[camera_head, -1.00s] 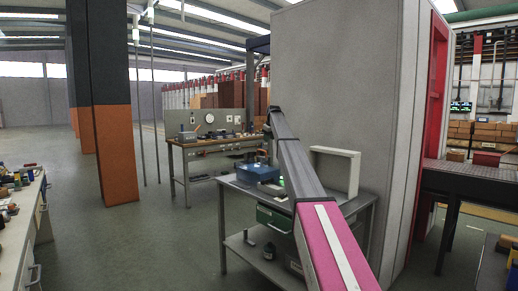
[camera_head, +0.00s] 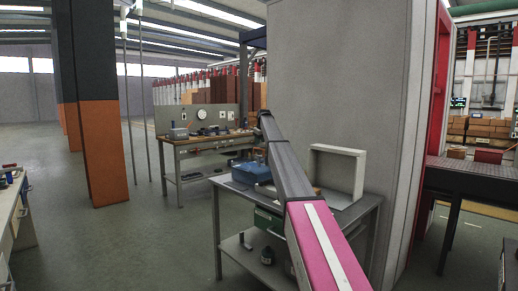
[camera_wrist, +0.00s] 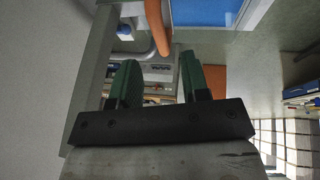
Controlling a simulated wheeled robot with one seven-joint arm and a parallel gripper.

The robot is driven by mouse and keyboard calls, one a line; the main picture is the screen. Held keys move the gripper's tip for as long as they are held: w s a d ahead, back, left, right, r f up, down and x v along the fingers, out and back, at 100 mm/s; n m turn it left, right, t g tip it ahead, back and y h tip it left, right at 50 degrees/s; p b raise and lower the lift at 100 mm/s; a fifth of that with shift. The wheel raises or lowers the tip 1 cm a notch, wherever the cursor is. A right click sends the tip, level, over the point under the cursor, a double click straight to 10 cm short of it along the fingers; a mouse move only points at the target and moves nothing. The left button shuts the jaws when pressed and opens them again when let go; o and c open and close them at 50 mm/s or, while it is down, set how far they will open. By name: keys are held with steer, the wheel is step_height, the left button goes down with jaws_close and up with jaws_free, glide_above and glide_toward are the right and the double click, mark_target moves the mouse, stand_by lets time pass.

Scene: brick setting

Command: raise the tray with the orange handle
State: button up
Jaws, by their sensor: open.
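In the wrist view an orange handle (camera_wrist: 157,27) shows as a curved bar at the top centre. A blue surface (camera_wrist: 200,12) lies beside it at the top edge; it looks like part of the tray, most of which is out of frame. My gripper (camera_wrist: 160,62) has two green fingers, spread apart with nothing between them. The handle is beyond the fingertips, roughly in line with the gap, and appears apart from them. In the head view a blue box (camera_head: 252,172) sits on the grey worktable (camera_head: 226,192); my arm hides part of the tabletop and my gripper.
A white open-fronted box (camera_head: 358,172) stands on the worktable's right side, near a grey wall block (camera_head: 320,90). A second bench (camera_head: 196,141) with small items stands behind. An orange and black pillar (camera_head: 103,150) is at left. Floor between is clear.

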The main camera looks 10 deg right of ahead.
steer(key=x, duration=0.5)
steer(key=shift+f, duration=0.15)
